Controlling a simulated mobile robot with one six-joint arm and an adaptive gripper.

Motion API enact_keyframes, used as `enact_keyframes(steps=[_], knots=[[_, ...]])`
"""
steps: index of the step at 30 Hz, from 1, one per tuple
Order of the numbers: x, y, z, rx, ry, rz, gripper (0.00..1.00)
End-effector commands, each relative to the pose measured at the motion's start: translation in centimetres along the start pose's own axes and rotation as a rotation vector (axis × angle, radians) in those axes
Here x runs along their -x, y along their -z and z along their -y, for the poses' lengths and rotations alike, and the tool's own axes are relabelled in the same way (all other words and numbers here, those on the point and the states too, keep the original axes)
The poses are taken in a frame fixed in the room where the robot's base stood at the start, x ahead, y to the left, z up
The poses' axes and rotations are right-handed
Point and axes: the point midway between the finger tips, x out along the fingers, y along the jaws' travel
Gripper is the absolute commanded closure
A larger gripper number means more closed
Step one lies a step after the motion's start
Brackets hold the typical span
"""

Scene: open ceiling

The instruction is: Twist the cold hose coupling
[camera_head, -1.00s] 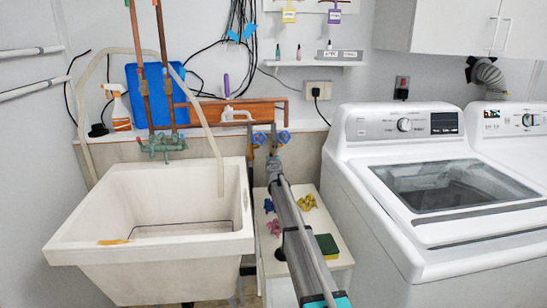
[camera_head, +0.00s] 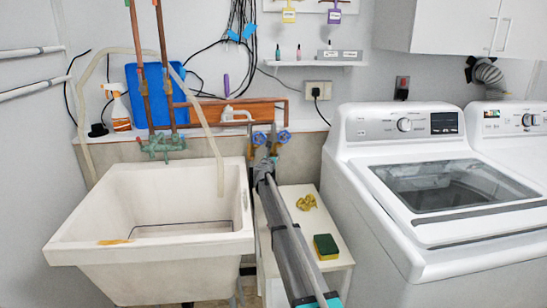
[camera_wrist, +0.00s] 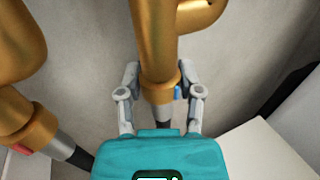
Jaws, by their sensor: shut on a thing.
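In the wrist view, the cold hose coupling (camera_wrist: 158,88) is a brass collar with a blue mark, at the bottom of a brass valve body. A dark hose (camera_wrist: 163,114) runs down from it. My gripper (camera_wrist: 159,80) has one grey finger on each side and is shut on this coupling. A second brass coupling (camera_wrist: 38,130) with a red mark is at the lower left, apart from my gripper. In the head view, two blue valve handles (camera_head: 284,136) (camera_head: 259,138) sit above my arm's end, which hides the couplings.
A white utility sink (camera_head: 80,235) is left of my arm, and a washer (camera_head: 390,240) is on the right. Under my arm, a low white stand (camera_head: 335,238) holds a yellow item (camera_head: 306,202) and a green-yellow sponge (camera_head: 325,246).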

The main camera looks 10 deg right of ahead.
Motion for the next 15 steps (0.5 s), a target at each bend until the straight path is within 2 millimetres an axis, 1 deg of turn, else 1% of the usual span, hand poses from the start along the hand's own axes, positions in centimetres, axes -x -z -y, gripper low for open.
enact_keyframes(steps=[1, 5, 6, 15], knots=[[-0.06, -0.02, -0.03, 0.001, -0.001, 0.0, 0.49], [-0.06, -0.01, -0.02, 0.001, -0.001, 0.0, 0.25], [-0.05, -0.01, -0.01, 0.001, -0.001, 0.0, 0.18], [-0.04, -0.01, 0.01, 0.0, -0.001, 0.0, 0.17]])
